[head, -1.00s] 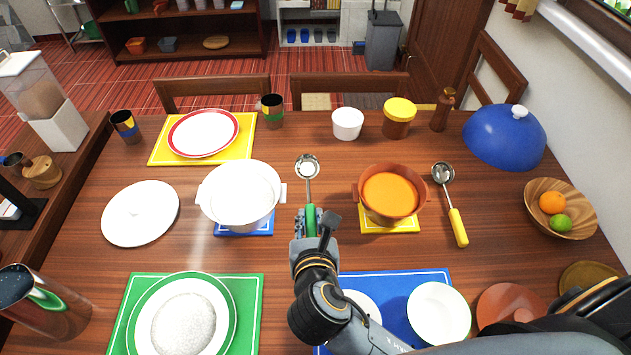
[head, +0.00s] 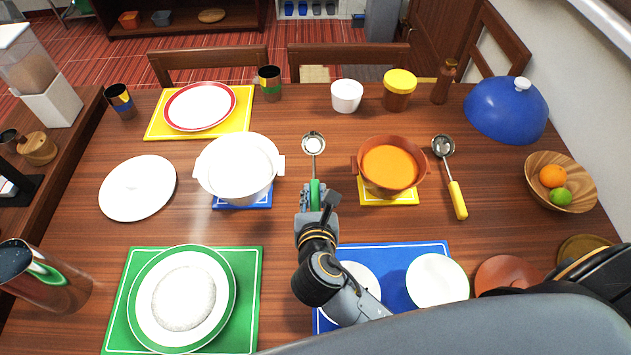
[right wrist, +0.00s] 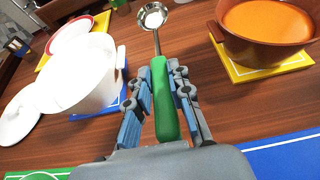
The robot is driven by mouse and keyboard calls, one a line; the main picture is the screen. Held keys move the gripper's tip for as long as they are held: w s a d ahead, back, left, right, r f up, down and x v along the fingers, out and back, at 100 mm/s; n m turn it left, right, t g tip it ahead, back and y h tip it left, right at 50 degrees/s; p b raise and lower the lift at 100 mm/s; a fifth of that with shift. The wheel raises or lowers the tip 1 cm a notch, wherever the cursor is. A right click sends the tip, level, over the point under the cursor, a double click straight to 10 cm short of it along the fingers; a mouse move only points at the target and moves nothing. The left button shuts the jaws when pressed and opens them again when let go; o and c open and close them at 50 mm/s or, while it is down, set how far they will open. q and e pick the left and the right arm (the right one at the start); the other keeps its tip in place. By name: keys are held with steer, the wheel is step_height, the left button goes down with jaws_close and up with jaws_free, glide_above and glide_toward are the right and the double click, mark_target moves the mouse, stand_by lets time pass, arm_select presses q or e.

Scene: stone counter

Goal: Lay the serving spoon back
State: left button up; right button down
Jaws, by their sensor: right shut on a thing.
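A serving spoon with a green handle (head: 315,190) and a metal bowl (head: 314,143) is between the white pot (head: 271,178) and the orange-brown pot (head: 360,178). My right gripper (head: 316,196) is shut on the green handle. In the right wrist view the handle (right wrist: 164,100) lies between the two fingers (right wrist: 160,92), and the bowl (right wrist: 153,17) points away from me. I cannot tell whether the spoon touches the table. A second spoon with a yellow handle (head: 457,200) lies right of the orange-brown pot. My left gripper is not in view.
The white pot stands on a blue trivet (head: 243,202), the soup pot on a yellow one (head: 389,199). A white lid (head: 138,187) lies at left. A blue mat (head: 400,255) with dishes lies in front. Bare wood surrounds the spoon between the pots.

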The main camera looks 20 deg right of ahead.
mark_target(316, 184)
steer(key=w+f, duration=0.2)
steer(key=w+d+f, duration=0.1)
steer(key=w+f, duration=0.1)
steer(key=w+d+f, duration=0.1)
steer(key=w+f, duration=0.1)
steer(key=shift+w+d+b, duration=0.1)
steer(key=shift+w+b, duration=0.2)
steer(key=shift+b, duration=0.1)
steer(key=shift+w+d+f, duration=0.1)
steer(key=shift+w+f, duration=0.1)
steer(key=shift+f, duration=0.4)
steer(key=shift+w+d+f, duration=0.1)
steer(key=shift+w+f, duration=0.05)
steer(key=shift+f, duration=1.2)
steer(key=c, duration=1.2)
jaws_free()
steer(key=shift+f+b, duration=0.35)
steer(key=shift+b, duration=0.1)
steer(key=v, duration=0.7)
steer(key=shift+s+r, duration=0.15)
steer(key=shift+s, duration=0.15)
